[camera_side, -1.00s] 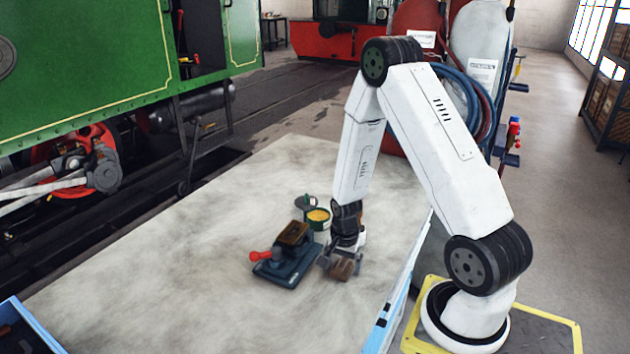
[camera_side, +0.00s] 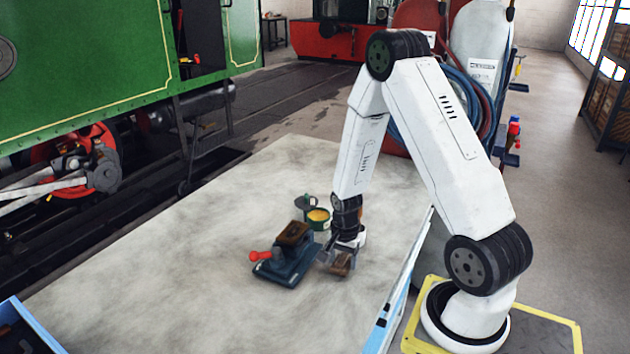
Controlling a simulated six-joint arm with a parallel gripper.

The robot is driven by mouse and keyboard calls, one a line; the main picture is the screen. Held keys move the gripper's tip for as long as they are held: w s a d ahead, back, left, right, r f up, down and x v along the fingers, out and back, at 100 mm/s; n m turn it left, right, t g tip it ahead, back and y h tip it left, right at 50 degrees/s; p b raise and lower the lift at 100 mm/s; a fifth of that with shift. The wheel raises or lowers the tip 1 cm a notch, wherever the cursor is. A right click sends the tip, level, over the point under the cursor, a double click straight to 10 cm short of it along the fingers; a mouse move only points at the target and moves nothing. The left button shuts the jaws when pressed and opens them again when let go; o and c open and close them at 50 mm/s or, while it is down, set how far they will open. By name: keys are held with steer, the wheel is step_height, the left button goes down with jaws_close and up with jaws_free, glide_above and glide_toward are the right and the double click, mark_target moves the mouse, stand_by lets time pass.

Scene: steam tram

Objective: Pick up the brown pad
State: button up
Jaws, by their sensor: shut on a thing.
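My gripper (camera_side: 337,257) points down over the pale worktop, just right of a dark blue tool. It is shut on a brown pad (camera_side: 342,265), which shows at the jaws' lower end. The pad looks at or slightly above the worktop; the gap is too small to tell. The jaws hide part of it.
The dark blue tool (camera_side: 290,263) with a red knob (camera_side: 260,256) and a brown block (camera_side: 294,233) on top stands close left of my gripper. An open tin with yellow contents (camera_side: 318,216) and its lid (camera_side: 305,201) are behind. The worktop (camera_side: 170,275) is clear at left.

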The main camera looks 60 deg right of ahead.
mark_target(343, 256)
steer(key=shift+r, duration=4.25)
steer(key=o, duration=0.4)
steer(key=shift+c, duration=1.3)
steer(key=shift+w+r, duration=0.2)
steer(key=shift+w, duration=0.35)
steer(key=w+a+r, duration=0.2)
steer(key=w+r, duration=0.1)
steer(key=w, duration=0.3)
steer(key=w+a+r, duration=0.3)
steer(key=w, duration=0.3)
steer(key=shift+w+a, duration=0.2)
steer(key=shift+w, duration=0.05)
